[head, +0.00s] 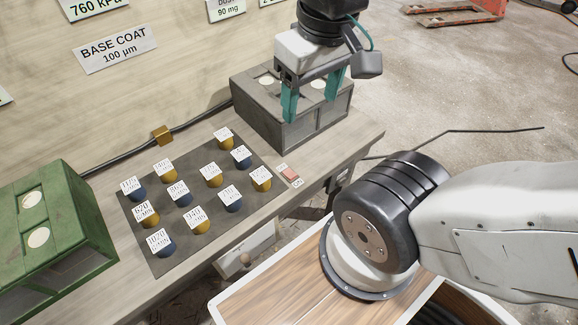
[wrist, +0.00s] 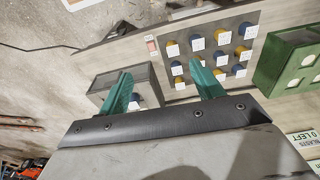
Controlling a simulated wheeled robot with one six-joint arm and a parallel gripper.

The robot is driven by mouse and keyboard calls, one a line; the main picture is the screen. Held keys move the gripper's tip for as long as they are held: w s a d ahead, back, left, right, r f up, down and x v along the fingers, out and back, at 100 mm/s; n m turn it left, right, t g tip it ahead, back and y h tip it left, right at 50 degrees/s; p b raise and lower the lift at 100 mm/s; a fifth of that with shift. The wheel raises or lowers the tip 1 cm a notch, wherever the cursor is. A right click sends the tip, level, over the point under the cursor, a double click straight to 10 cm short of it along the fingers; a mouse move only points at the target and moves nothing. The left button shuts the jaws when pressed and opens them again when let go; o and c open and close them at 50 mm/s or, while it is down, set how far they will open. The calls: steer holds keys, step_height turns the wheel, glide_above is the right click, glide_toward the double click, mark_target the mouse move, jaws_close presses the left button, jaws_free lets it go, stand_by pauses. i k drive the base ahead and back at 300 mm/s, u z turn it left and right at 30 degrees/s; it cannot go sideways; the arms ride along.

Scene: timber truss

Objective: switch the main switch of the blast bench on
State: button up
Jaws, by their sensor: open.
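The main switch (head: 290,174) is a small red rocker on the bench top, at the right edge of the dark mat. A white label sits at each end; the near one reads ON, and the far one is too small to read surely. I cannot tell which way the rocker is tilted. It also shows in the wrist view (wrist: 152,46), above and between the fingers. My gripper (head: 308,110) has teal fingers, apart and empty. In the head view it hangs in front of the grey box, up and to the right of the switch, not touching it.
A dark mat (head: 165,257) holds several blue and yellow labelled knobs. A grey box (head: 265,128) with round white tops stands behind the switch, close to my fingers. A green box (head: 75,245) stands at left. A cable with a brass block (head: 162,135) runs along the wall.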

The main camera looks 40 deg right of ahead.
mark_target(288, 173)
steer(key=k, duration=1.35)
steer(key=u, duration=0.5)
steer(key=i, duration=1.1)
steer(key=z, duration=0.5)
